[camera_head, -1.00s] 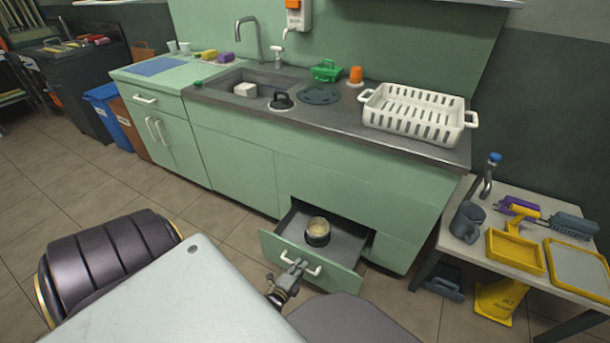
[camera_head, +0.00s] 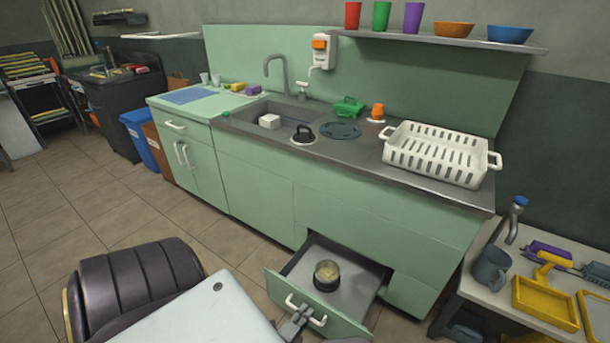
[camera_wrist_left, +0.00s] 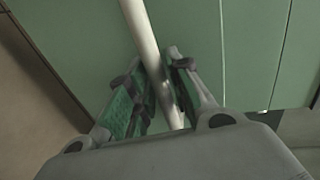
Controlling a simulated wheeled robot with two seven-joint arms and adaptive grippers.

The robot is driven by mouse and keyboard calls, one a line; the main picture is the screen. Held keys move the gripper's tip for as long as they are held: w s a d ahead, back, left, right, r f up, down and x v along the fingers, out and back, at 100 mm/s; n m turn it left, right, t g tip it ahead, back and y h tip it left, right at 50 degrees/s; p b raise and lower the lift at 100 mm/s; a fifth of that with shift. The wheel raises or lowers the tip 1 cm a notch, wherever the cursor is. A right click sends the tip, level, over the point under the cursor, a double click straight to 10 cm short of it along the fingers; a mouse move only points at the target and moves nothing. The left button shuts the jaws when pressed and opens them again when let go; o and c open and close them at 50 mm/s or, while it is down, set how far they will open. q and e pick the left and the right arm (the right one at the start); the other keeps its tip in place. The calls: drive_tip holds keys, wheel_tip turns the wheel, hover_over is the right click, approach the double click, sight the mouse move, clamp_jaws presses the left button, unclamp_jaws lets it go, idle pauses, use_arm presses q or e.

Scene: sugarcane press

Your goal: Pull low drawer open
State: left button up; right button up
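The low drawer (camera_head: 350,298) of the green cabinet stands pulled out, with a small round container (camera_head: 327,275) inside it. Its white handle (camera_head: 319,321) is on the front panel. My left gripper (camera_head: 296,321) is at the left part of this handle in the head view. In the left wrist view, the white handle bar (camera_wrist_left: 142,32) runs between the two fingers of my left gripper (camera_wrist_left: 163,98), which are closed around it. Part of the handle is hidden by the fingers. My right gripper is not in view.
A side table (camera_head: 490,292) with a mug and yellow tray is at the right. The tiled floor (camera_head: 100,205) left of the cabinet is clear.

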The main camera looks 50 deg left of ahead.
use_arm(q)
drive_tip(key=shift+o, duration=0.9)
drive_tip(key=shift+s, duration=0.15)
drive_tip(key=v, duration=0.8)
drive_tip(key=shift+d, duration=0.15)
drive_tip(key=shift+f, duration=0.1)
drive_tip(key=x, duration=0.7)
idle(0.5)
